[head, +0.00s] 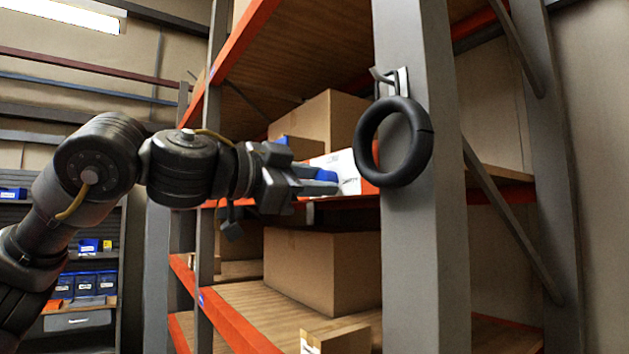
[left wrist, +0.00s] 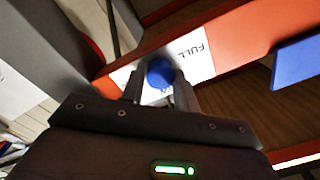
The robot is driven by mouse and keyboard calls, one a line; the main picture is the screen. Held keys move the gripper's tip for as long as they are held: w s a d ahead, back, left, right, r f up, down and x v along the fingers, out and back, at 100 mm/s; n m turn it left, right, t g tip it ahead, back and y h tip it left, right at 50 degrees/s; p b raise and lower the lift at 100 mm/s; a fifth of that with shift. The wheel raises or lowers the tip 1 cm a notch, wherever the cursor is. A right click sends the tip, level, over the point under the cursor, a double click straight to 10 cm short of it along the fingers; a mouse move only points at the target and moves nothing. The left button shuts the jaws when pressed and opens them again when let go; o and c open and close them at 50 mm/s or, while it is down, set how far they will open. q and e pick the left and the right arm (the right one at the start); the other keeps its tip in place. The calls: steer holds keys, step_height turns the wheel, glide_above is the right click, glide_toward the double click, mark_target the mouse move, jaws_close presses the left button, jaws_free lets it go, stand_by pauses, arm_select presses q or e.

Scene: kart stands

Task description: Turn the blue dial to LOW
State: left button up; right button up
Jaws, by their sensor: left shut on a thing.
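The blue dial (left wrist: 160,72) shows in the left wrist view as a round blue knob in front of a white label plate (left wrist: 197,52). The word FULL can be read on the plate; other lettering is mostly hidden, and I cannot tell where the dial points. My left gripper (left wrist: 159,92) is shut on the dial, with one finger at each side of it. In the head view my left gripper (head: 322,182) reaches in from the left to the white plate (head: 348,171), where blue shows at its fingertips. My right gripper is not in view.
A black ring (head: 368,141) hangs from a hook on the grey rack post (head: 426,240), right of my left gripper. Cardboard boxes (head: 322,272) stand on the rack's shelves. An orange beam (left wrist: 245,35) runs behind the plate. Shelving with blue bins (head: 85,286) stands at the left.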

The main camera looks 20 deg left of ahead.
arm_select(q)
steer(key=shift+f+m+b, duration=0.1)
steer(key=shift+m+b, duration=0.5)
steer(key=shift+m, duration=0.5)
steer(key=shift+m+b, duration=0.6)
steer(key=shift+m, duration=4.1)
steer(key=o, duration=1)
